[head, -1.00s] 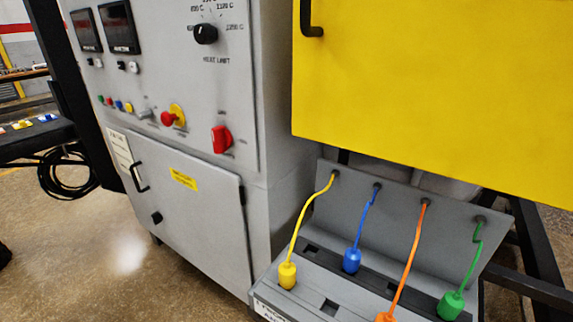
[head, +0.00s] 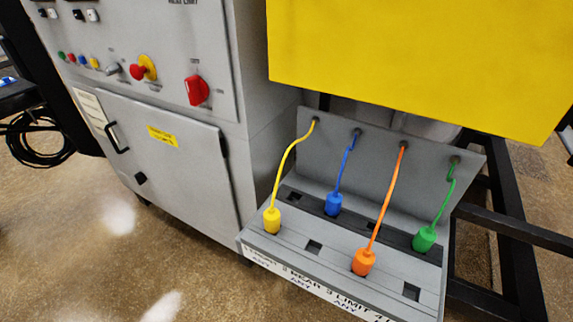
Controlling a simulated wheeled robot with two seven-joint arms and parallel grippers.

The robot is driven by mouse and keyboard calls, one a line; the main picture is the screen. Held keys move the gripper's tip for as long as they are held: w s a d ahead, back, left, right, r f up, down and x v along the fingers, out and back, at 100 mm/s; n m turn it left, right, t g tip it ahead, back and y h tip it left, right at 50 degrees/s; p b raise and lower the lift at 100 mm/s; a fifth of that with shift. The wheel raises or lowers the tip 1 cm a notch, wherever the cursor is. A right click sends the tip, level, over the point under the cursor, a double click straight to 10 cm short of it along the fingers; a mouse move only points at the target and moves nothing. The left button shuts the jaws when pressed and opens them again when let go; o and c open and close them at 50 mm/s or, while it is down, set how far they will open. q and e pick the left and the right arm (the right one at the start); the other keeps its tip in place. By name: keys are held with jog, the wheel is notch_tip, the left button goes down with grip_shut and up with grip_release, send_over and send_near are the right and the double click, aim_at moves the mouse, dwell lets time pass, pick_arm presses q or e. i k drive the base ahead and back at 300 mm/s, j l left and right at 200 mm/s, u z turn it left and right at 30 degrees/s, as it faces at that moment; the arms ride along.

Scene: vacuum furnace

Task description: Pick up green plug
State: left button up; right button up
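The green plug (head: 425,239) sits upright in the back row of the grey socket panel (head: 300,262), at its right end. Its green cable rises to a hole in the panel's slanted back plate (head: 385,172). A blue plug (head: 333,204) stands in the same dark back strip, further left. A yellow plug (head: 272,220) and an orange plug (head: 363,262) stand in the front row, each on its own cable. Neither of my grippers shows in the head view.
Empty square sockets, such as one front socket (head: 314,247), lie between the plugs. A yellow panel (head: 420,60) overhangs the back plate. A grey control cabinet (head: 170,120) stands at left, and a black frame (head: 515,235) at right. The floor in front is clear.

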aim_at(425, 238)
jog(key=k+l+z, duration=0.15)
jog(key=z, duration=1)
jog(key=l, duration=0.15)
